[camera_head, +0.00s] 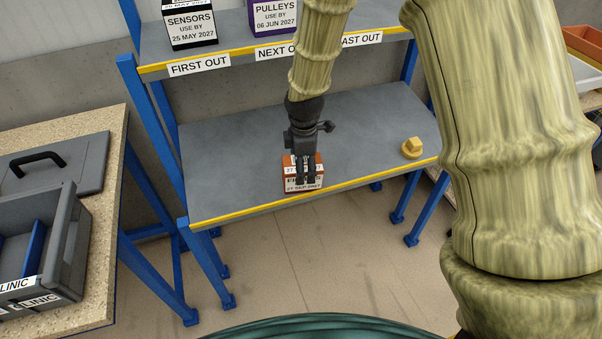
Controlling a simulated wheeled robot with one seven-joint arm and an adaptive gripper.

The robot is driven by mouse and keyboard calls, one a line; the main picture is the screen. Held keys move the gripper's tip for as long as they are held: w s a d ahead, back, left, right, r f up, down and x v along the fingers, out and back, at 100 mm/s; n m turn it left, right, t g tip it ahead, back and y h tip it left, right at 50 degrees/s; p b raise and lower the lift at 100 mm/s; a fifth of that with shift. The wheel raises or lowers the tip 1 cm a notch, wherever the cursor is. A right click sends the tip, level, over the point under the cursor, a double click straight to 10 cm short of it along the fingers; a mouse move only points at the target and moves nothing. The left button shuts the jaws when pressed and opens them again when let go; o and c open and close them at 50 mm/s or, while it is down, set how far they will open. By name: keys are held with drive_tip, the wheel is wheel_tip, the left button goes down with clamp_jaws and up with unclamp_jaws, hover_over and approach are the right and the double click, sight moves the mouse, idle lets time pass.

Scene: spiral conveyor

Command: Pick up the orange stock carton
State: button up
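The orange stock carton (290,184) is small, with white labels printed in dark text, one showing a 2027 date. It stands on the lower grey shelf (236,155) close to the yellow front edge. My gripper (306,181) points down at the carton from above, its dark fingers overlapping the carton's top and front face. The fingers hide part of the label. I cannot tell from this view whether the fingers are closed on the carton or only around it.
The upper shelf holds a SENSORS carton (190,25) and a PULLEYS carton (274,17), above FIRST OUT and NEXT OUT labels. A yellow object (412,148) sits right on the lower shelf. A speckled table (108,180) with a grey case (68,246) stands left. The lower shelf's left is clear.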

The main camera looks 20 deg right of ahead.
drive_tip(key=c, duration=1.3)
drive_tip(key=shift+w+r, duration=0.1)
drive_tip(key=shift+r, duration=0.5)
drive_tip(key=shift+s+a+r+b, duration=0.15)
drive_tip(key=shift+s+r, duration=0.1)
drive_tip(key=shift+r, duration=0.35)
drive_tip(key=shift+s+r+b, duration=0.15)
drive_tip(key=shift+s+r, duration=0.05)
drive_tip(key=shift+r, duration=0.35)
drive_tip(key=s+a, duration=0.1)
drive_tip(key=s, duration=0.3)
drive_tip(key=s+a+r, duration=0.1)
drive_tip(key=s+a, duration=0.1)
drive_tip(key=s, duration=0.3)
drive_tip(key=s+a+b, duration=0.1)
drive_tip(key=s+a, duration=0.1)
drive_tip(key=s, duration=0.3)
drive_tip(key=shift+s+r, duration=0.2)
drive_tip(key=shift+r, duration=0.05)
